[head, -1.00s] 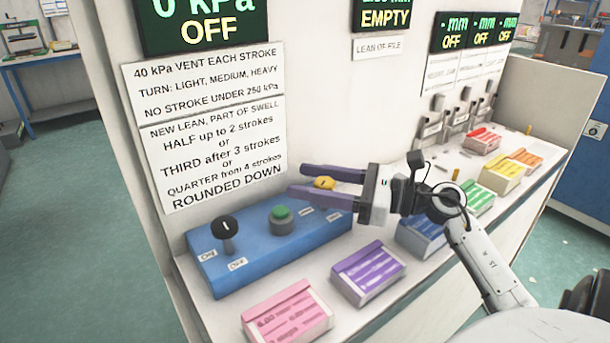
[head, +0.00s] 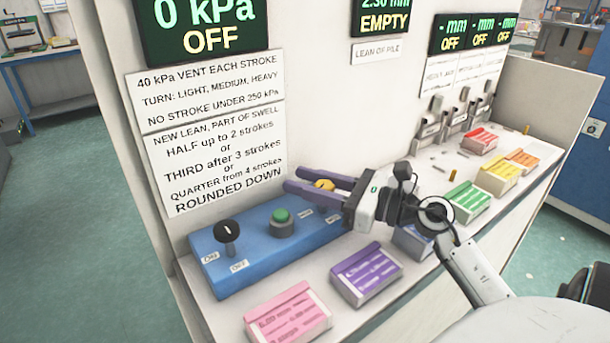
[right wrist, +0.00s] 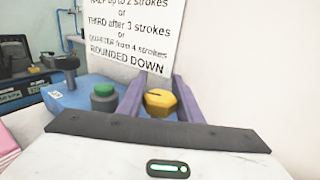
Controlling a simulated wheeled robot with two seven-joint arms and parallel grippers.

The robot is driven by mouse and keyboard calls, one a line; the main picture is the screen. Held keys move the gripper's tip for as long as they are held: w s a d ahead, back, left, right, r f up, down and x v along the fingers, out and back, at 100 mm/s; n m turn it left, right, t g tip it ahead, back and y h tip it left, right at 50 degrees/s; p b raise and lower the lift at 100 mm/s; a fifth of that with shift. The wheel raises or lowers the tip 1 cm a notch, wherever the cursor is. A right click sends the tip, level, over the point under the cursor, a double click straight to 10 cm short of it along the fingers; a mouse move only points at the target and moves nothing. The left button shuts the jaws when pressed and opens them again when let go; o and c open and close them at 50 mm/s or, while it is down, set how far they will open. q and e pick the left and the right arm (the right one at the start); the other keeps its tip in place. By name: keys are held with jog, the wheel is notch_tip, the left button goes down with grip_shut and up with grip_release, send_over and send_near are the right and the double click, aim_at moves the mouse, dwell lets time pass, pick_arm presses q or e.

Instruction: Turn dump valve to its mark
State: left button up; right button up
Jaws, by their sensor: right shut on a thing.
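The dump valve is a yellow knob (head: 324,185) at the right end of the blue control box (head: 222,277). My right gripper (head: 296,180) has its two purple fingers on either side of the knob and is shut on it. In the right wrist view the yellow knob (right wrist: 160,102) sits between the fingers, with a dark pointer line on its top. The valve's mark cannot be made out; labels near the knob are partly hidden by the fingers. My left gripper is not in view.
On the blue box are a green button (head: 281,222) and a black lever (head: 228,232) by ON and OFF labels. Pink (head: 288,314) and purple (head: 366,274) packs lie in front. A display reads 0 kPa, OFF (head: 205,25). Several metal levers stand at the back right.

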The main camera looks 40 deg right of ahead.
jog(key=shift+d+r+m+t+h+p, duration=0.1)
jog(key=shift+d+m+t+h+p, duration=0.1)
jog(key=shift+m+h+p, duration=0.35)
jog(key=shift+d+r+m+t+h+p, duration=0.1)
jog(key=shift+m+t+h+p, duration=0.1)
jog(key=shift+m+h+p, duration=0.3)
pick_arm(q)
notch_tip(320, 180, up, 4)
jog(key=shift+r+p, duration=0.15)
jog(key=shift+p, duration=0.2)
pick_arm(e)
jog(key=shift+w+d+f+m+h, duration=0.1)
jog(key=shift+m+h, duration=0.1)
jog(key=shift+h, duration=0.3)
jog(key=shift+d+f+m+h, duration=0.1)
jog(key=shift+m+h, duration=0.05)
jog(key=shift+h, duration=0.3)
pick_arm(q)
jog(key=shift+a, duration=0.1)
pick_arm(e)
jog(key=o, duration=1)
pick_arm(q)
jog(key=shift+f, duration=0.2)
pick_arm(e)
jog(key=shift+o, duration=0.2)
